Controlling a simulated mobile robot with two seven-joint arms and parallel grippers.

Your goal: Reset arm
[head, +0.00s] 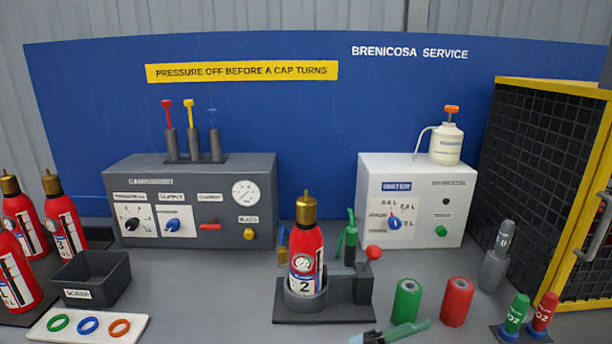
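Neither of my grippers shows in the head view, and no arm of mine can be made out. A red extinguisher (306,255) with a brass cap and the number 2 stands upright in a dark holder (325,311) at the middle of the bench. A translucent teal tube (392,332) lies at the front edge, partly cut off by the frame.
A grey console (190,200) and a white water unit (410,205) stand at the back. Several extinguishers (64,222), a scrap bin (92,278) and a ring tray (88,336) are left. Green (407,300) and red (456,301) cylinders and a yellow-framed cage (545,170) are right.

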